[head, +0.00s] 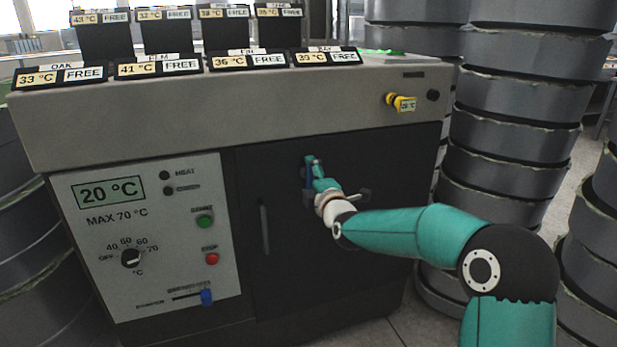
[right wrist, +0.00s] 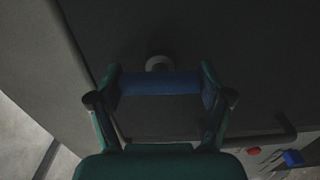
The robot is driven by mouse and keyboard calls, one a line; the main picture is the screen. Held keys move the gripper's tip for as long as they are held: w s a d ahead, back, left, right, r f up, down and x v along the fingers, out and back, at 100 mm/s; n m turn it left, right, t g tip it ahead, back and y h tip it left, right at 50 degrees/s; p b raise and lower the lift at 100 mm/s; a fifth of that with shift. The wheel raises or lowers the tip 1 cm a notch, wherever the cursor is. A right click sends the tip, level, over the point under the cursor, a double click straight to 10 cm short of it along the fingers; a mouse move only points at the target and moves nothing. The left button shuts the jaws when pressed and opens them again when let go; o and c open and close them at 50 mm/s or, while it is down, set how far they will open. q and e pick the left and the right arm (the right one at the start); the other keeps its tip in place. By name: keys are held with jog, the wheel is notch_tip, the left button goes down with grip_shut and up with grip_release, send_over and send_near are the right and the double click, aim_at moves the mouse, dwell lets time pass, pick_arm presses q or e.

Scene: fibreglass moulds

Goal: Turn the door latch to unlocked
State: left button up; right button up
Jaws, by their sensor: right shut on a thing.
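The dark door (head: 285,265) fills the front of the grey machine, right of its control panel, and looks closed. The door latch is a blue bar (right wrist: 160,83) with a round grey hub (right wrist: 158,63) behind it. My right gripper (right wrist: 160,85) is shut on the latch, with one finger at each end of the bar. In the head view my right gripper (head: 311,172) is at the upper part of the door, and its fingers largely hide the latch. I cannot read any lock marking. My left gripper is not in view.
A vertical door handle (head: 264,228) is left of the latch. The control panel (head: 150,235) has a dial, buttons and a 20 °C display. Stacked grey round moulds (head: 510,125) stand close on the right. Temperature signs (head: 250,60) line the machine's top.

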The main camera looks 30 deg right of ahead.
jog(key=shift+a+f+n, duration=0.25)
jog(key=shift+f+n, duration=0.05)
jog(key=shift+n, duration=0.1)
jog(key=o, duration=1.1)
jog(key=shift+r, duration=0.1)
jog(key=shift+d, duration=0.1)
jog(key=shift+s+r, duration=0.1)
jog(key=shift+s, duration=0.2)
jog(key=v, duration=1.1)
jog(key=shift+s, duration=0.2)
jog(key=shift+w, duration=0.1)
